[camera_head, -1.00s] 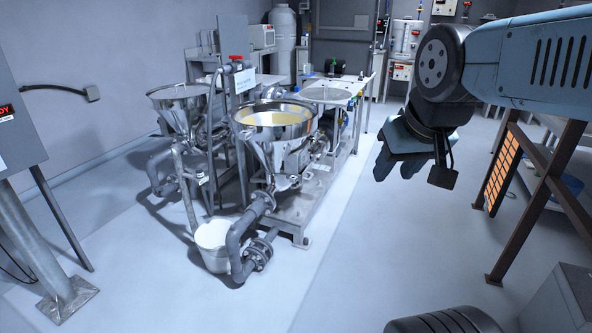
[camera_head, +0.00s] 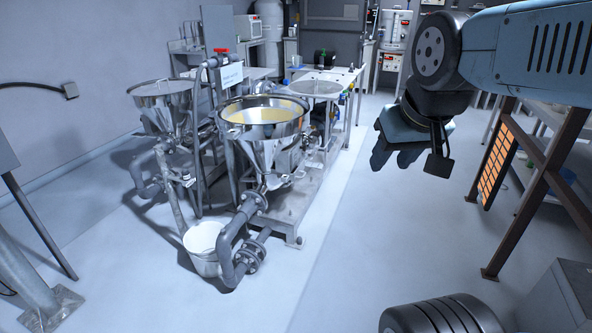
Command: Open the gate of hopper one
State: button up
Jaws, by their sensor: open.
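Two steel hoppers stand on a grey skid left of centre. The nearer hopper (camera_head: 262,138) has a wide shiny rim and pale yellow material inside. The farther hopper (camera_head: 163,103) is to its left, and its contents cannot be made out. I cannot tell which one is hopper one, and no gate can be picked out clearly at this size. My gripper (camera_head: 392,150) hangs at the right in the air, open and empty, well apart from both hoppers.
A white bucket (camera_head: 203,247) stands on the floor beside grey flanged pipes (camera_head: 236,245). A red valve handle (camera_head: 221,51) and a white sign (camera_head: 231,75) are behind the hoppers. A brown rack (camera_head: 527,175) is at the right. The floor between skid and rack is clear.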

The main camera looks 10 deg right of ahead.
aim_at(295, 174)
jog(key=u, duration=0.45)
jog(key=i, duration=2.05)
jog(key=z, duration=0.8)
jog(key=k, duration=0.9)
jog(key=z, duration=0.15)
jog(key=i, duration=0.75)
jog(key=u, duration=0.05)
